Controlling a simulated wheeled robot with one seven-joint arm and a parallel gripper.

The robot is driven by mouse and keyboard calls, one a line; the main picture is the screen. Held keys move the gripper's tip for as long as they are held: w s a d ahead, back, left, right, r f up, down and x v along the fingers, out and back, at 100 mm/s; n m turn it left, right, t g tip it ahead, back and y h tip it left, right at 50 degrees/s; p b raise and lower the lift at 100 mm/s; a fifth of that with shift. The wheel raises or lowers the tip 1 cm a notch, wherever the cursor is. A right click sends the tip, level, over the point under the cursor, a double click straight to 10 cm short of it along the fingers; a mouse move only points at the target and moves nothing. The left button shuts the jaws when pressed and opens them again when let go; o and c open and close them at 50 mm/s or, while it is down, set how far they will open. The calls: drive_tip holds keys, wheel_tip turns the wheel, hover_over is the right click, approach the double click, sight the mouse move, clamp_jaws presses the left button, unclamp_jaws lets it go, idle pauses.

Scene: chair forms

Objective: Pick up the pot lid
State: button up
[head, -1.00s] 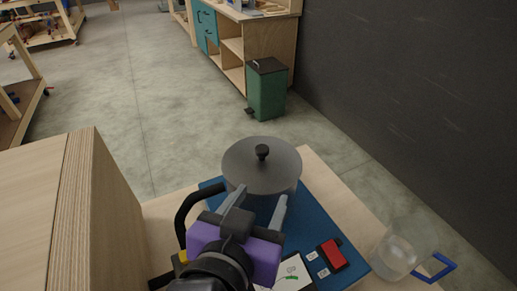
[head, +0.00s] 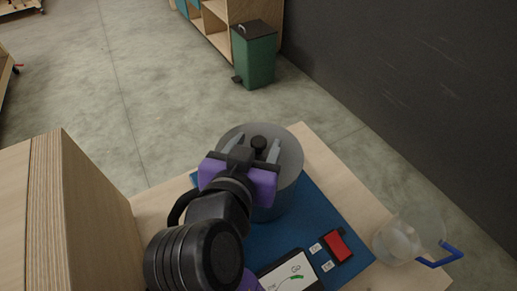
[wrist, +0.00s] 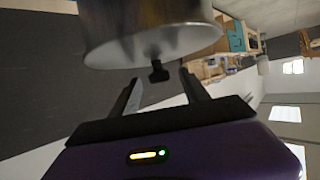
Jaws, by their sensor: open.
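The pot lid (head: 289,157) is a grey disc with a black knob (head: 259,144), lying on a grey pot (head: 272,208). In the wrist view the lid (wrist: 190,45) shows tilted by the camera's angle, with its knob (wrist: 158,73) pointing at the gap between my fingers. My gripper (head: 254,149) is purple with two grey fingers and is open. In the head view its fingers lie over the lid, one on each side of the knob. In the wrist view the gripper (wrist: 160,86) is empty, and neither finger clearly touches the knob.
The pot stands on a blue mat (head: 322,212) on a wooden table (head: 318,155). A red block (head: 338,246), a tablet-like panel (head: 290,275) and a clear jug (head: 400,240) with a blue handle are on the right. A wooden box (head: 85,215) stands at left. A green bin (head: 255,55) is on the floor.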

drive_tip(key=shift+x, duration=1.05)
clamp_jaws()
